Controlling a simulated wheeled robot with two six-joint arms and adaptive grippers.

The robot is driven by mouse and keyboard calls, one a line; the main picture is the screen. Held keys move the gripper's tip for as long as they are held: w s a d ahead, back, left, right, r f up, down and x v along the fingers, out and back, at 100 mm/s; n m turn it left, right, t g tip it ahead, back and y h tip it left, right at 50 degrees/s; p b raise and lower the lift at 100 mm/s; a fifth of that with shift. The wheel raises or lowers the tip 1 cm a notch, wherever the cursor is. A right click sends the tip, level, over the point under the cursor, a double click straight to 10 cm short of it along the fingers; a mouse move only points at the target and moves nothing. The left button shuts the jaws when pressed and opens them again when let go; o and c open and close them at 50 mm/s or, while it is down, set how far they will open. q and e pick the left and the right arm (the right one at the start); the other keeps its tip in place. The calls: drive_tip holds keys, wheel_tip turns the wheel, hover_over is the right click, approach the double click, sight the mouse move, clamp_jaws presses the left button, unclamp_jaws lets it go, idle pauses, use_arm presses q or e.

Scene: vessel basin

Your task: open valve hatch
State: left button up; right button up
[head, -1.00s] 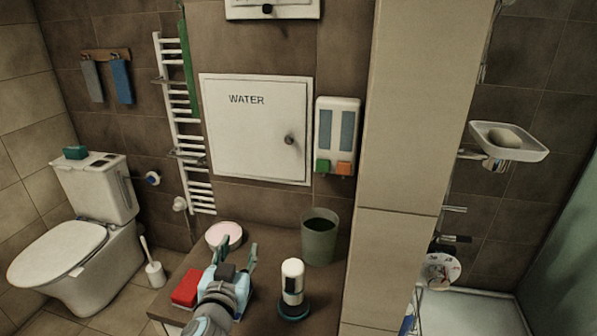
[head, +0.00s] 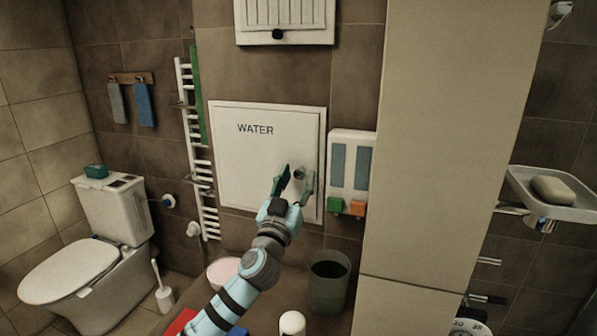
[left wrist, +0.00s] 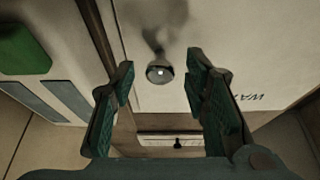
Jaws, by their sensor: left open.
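The white valve hatch (head: 240,160), marked WATER, is set in the tiled wall and looks closed. Its round metal knob (head: 299,173) is near the hatch's right edge. My left gripper (head: 296,178) is open in front of the knob. In the left wrist view the knob (left wrist: 160,72) shows between and beyond the two open fingertips (left wrist: 160,80), with no contact visible. The hatch (left wrist: 215,40) fills the upper right of that view. My right gripper is not in view.
A soap dispenser (head: 350,165) hangs just right of the hatch. A towel rail (head: 197,150) is to its left. Below are a dark bin (head: 329,285), a pink-topped round container (head: 222,271) and a white bottle (head: 292,323). A tiled pillar (head: 440,130) stands to the right.

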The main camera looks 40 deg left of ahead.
use_arm(q)
drive_tip(key=shift+w+r, duration=0.15)
drive_tip(key=shift+w, duration=0.1)
drive_tip(key=shift+s+r, duration=0.1)
clamp_jaws()
